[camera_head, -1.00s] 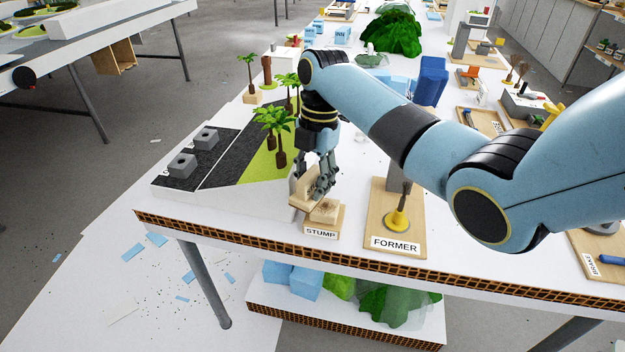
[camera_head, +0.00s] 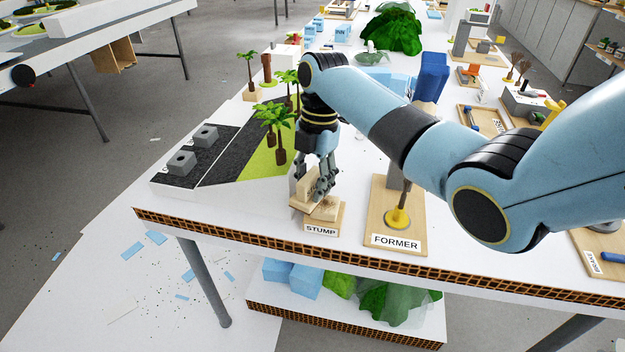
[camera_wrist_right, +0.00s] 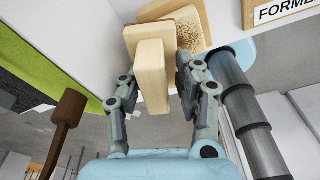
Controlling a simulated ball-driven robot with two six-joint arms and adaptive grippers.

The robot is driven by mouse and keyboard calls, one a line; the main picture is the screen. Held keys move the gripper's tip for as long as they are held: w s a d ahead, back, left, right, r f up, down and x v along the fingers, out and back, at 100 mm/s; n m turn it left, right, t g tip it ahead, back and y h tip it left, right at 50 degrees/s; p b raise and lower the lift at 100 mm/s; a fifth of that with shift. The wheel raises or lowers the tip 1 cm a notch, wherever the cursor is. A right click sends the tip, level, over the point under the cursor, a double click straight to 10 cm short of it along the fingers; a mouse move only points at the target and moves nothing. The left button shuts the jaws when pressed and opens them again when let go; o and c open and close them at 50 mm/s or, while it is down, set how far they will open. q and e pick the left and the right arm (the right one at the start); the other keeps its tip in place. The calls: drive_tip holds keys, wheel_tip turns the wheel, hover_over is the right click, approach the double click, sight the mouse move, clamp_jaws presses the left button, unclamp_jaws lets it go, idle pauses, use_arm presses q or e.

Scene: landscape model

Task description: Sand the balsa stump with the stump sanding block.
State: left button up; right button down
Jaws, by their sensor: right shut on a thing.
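My right gripper (camera_head: 322,196) points down at the front of the table and is shut on the pale wooden stump sanding block (camera_head: 303,188). In the right wrist view the block (camera_wrist_right: 153,78) stands between the two fingers (camera_wrist_right: 153,92). The balsa stump (camera_head: 329,208) is a low pale wooden piece on a board labelled STUMP (camera_head: 321,229). The block's flat base overlaps the left part of the stump; I cannot tell if they touch. The speckled stump top (camera_wrist_right: 190,28) shows beside the block in the wrist view. My left gripper is not in view.
A board labelled FORMER (camera_head: 396,240) with a yellow-based tool (camera_head: 398,218) stands just right. A landscape model with palm trees (camera_head: 275,128) and a dark road (camera_head: 215,150) lies to the left. The table's front edge (camera_head: 270,240) is close.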

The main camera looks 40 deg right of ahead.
drive_tip(key=shift+f, duration=0.4)
